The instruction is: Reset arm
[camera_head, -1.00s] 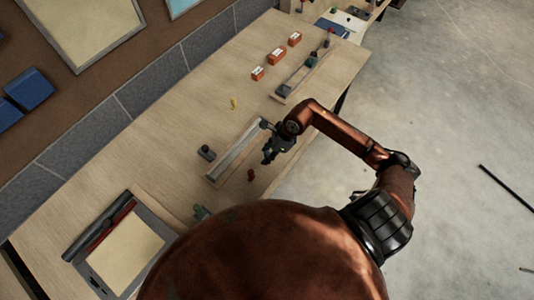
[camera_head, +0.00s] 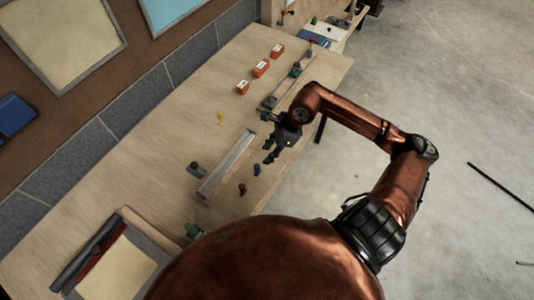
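My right gripper (camera_head: 270,140) is over the front edge of the wooden table (camera_head: 140,165), right of a long grey channel on a wooden base (camera_head: 228,162). Its dark fingers look spread, with nothing seen between them. My copper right arm reaches it from the right. My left gripper is not clearly seen; a small greenish part beside my body at the lower left cannot be identified.
A red peg (camera_head: 242,188) and a blue peg (camera_head: 256,169) stand near the channel. A dark block (camera_head: 196,169), a yellow piece (camera_head: 220,118) and orange boxes (camera_head: 261,68) are on the table. A framed board (camera_head: 118,270) lies lower left. Open floor (camera_head: 440,90) is at right.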

